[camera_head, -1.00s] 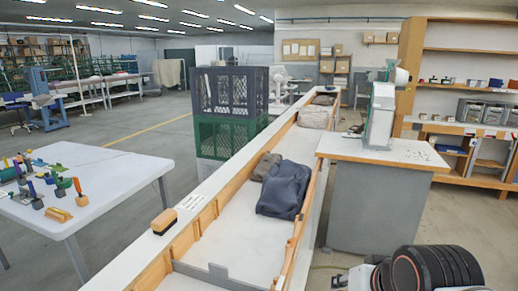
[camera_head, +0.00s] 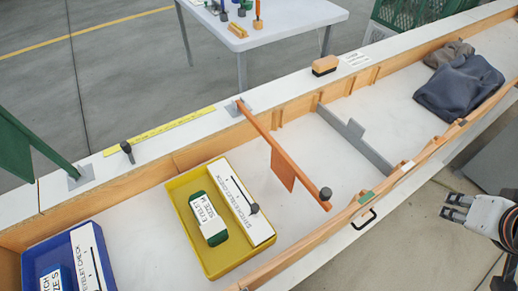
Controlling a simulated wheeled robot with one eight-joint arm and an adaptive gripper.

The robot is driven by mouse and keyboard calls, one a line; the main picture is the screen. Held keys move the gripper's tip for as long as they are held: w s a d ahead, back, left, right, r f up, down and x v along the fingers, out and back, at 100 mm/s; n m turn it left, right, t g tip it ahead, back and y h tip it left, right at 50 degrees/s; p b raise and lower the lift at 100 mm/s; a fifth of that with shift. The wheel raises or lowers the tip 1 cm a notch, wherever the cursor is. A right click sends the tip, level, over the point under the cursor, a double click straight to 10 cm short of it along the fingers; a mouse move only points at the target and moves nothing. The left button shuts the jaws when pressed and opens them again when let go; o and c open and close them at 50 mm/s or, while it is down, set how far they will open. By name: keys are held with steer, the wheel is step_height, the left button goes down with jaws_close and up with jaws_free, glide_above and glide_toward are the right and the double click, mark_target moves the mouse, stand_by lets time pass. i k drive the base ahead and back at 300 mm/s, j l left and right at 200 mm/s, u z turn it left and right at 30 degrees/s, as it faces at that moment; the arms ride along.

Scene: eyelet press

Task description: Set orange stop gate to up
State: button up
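The orange stop gate (camera_head: 268,140) is a bar that reaches from a grey plate on the far rail across the trough. A flat orange flap (camera_head: 282,168) hangs from it. Its dark knob (camera_head: 325,193) is at the free end, close to the near wooden rail, so the gate looks lowered across the trough. My gripper (camera_head: 447,206) is at the right, outside the near rail and well apart from the knob. Its two fingers look apart, with nothing between them.
A yellow tray (camera_head: 175,187) with a green box stands left of the gate, a blue tray (camera_head: 30,247) further left. A grey divider (camera_head: 355,137) and dark cloth bags (camera_head: 460,88) lie to the right. A green bar (camera_head: 45,150) rises at the left. A black handle (camera_head: 364,219) is on the near rail.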

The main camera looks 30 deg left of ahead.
mark_target(284, 167)
steer(key=u, duration=1.4)
steer(key=k+j+z, duration=0.2)
steer(key=j, duration=0.15)
steer(key=j+z, duration=0.25)
steer(key=j, duration=0.15)
steer(key=k, duration=0.05)
